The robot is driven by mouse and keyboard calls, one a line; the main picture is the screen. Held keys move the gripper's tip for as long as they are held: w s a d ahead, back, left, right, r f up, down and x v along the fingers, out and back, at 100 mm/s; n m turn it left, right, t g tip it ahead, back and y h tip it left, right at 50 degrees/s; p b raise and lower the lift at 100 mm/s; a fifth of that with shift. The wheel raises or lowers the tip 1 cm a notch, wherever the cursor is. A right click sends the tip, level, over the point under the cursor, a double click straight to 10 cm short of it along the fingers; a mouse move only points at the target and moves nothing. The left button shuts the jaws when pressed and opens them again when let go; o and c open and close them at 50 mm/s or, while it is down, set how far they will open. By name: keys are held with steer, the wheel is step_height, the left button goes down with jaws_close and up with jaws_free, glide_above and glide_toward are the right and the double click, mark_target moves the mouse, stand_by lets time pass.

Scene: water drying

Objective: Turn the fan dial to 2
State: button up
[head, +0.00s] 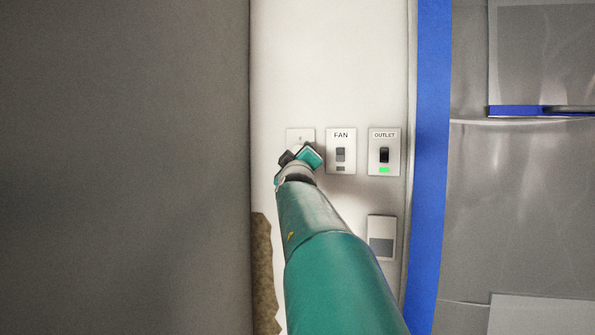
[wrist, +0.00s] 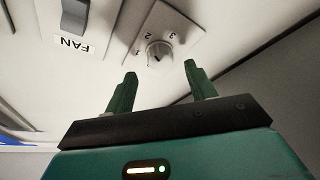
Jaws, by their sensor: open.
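The fan dial (wrist: 158,50) is a small round pale knob on a white wall plate (wrist: 180,22), with small numbers around it. The digits look like 2 and 3, but are small, and I cannot tell for sure where the knob points. In the head view only the top of this plate (head: 300,133) shows; my arm hides the knob. My gripper (wrist: 160,70) is open, its two green fingers spread on either side of the knob in the picture and apart from it, with nothing between them. It also shows in the head view (head: 300,156), in front of the plate.
A FAN switch (head: 341,152) is just right of the dial plate; it also shows in the wrist view (wrist: 75,14). An OUTLET switch (head: 384,154) with a green light is further right. Another plate (head: 381,239) is below. A blue vertical strip (head: 430,150) borders the wall.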

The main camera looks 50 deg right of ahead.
steer(key=v, duration=1)
steer(key=shift+a, duration=0.15)
steer(key=s+a+f+g+y, duration=0.3)
steer(key=s+a+f+y, duration=0.2)
steer(key=a+f, duration=0.7)
steer(key=s+a+f+g+y, duration=0.3)
steer(key=s+a+f+y, duration=0.2)
steer(key=a+f, duration=0.6)
steer(key=s+a+f+g+y, duration=0.3)
steer(key=s+a+f+y, duration=0.2)
steer(key=a+f, duration=0.7)
step_height(320, 180, down, 4)
steer(key=shift+a+r, duration=0.1)
steer(key=shift+a, duration=0.2)
steer(key=shift+s, duration=0.15)
steer(key=c, duration=0.4)
